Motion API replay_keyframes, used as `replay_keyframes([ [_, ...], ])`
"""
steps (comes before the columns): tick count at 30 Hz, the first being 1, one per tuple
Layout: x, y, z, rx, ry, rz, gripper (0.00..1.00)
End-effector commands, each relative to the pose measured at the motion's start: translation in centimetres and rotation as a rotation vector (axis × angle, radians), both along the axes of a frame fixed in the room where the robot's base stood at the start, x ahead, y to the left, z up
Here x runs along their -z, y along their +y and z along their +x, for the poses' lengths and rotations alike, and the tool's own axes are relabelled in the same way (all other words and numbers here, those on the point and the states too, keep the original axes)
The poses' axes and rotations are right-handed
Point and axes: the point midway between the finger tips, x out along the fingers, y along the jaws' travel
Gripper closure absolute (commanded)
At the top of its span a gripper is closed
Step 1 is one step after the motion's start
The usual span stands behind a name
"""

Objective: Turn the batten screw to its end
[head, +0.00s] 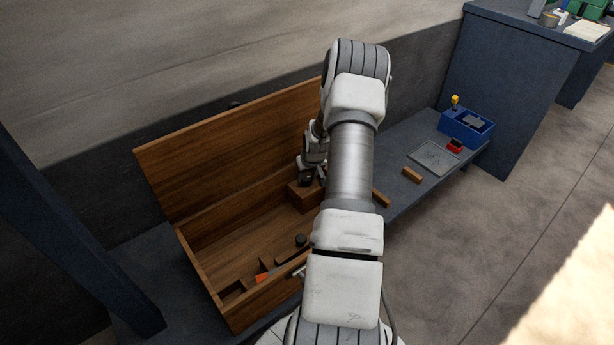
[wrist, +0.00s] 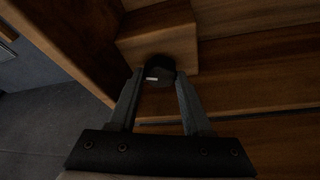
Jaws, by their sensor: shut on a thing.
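The batten screw shows as a dark round knob with a short white mark (wrist: 153,77) in the wrist view, at a wooden block (wrist: 158,43). My gripper (wrist: 159,72) has one finger on each side of the knob and is shut on it. The white mark lies nearly level in the picture. In the head view the block (head: 301,198) sits inside the right end of an open wooden chest (head: 218,252). My gripper (head: 306,180) is small there, above the block, and my arm hides part of this area. The knob cannot be made out clearly in the head view.
The chest's lid (head: 230,140) stands open at the back. Inside at the front are a second dark knob (head: 301,240) and an orange piece (head: 262,277). On the bench to the right are wooden pieces, a grey tray (head: 433,157), a red item (head: 455,146) and a blue bin (head: 467,130).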

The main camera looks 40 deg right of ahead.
Motion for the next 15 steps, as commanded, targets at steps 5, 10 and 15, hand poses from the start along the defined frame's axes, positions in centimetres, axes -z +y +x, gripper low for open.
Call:
replay_keyframes([
  [5,0.05,0.03,-0.05,0.0,0.0,0.001,1.0],
  [10,0.04,0.03,-0.03,-0.001,0.001,0.001,0.21],
  [15,0.02,0.02,-0.02,-0.002,0.0,0.0,0.21],
])
